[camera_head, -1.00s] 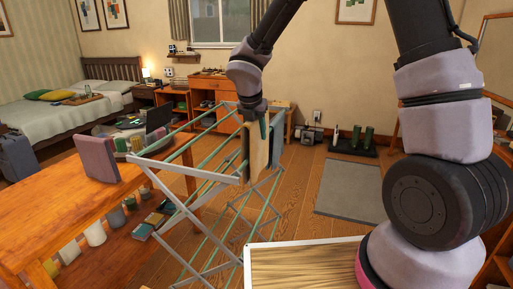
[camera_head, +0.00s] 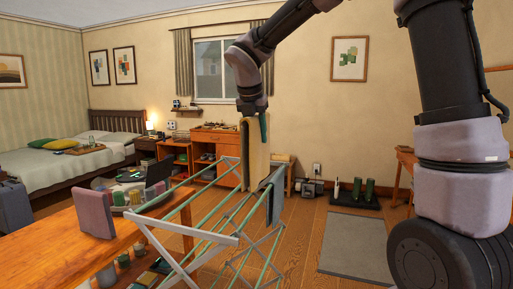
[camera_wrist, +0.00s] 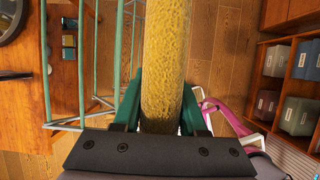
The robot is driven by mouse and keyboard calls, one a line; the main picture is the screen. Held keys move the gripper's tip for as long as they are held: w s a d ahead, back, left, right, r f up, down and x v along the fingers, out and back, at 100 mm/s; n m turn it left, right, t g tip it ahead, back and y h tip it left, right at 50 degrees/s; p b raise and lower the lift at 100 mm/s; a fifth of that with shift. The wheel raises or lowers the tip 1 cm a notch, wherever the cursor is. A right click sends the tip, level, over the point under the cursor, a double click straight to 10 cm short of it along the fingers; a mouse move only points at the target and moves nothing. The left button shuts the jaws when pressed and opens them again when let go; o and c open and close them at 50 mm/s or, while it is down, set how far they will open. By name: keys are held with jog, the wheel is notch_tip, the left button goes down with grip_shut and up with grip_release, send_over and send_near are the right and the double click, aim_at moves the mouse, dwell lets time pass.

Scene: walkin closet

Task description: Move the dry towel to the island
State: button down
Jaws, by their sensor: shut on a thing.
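My gripper (camera_head: 253,118) is shut on a yellow-tan towel (camera_head: 255,155), which hangs down from the fingers above the far end of the drying rack (camera_head: 190,255). In the wrist view the towel (camera_wrist: 166,50) runs between the two green fingers (camera_wrist: 160,105). A blue-grey towel (camera_head: 275,195) hangs on the rack, just right of and below the held one. The wooden island (camera_head: 50,250) stands at the left, beside the rack. Its top carries a folded mauve cloth (camera_head: 96,214) standing upright.
A round tray (camera_head: 130,192) with several items and a dark upright panel (camera_head: 158,170) stand on the island's far part. The island's near top is bare. A grey mat (camera_head: 355,243) lies on the floor to the right. A bed (camera_head: 60,165) is at the back left.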

notch_tip(320, 180, up, 22)
jog(key=shift+r, duration=0.2)
dwell(1.3)
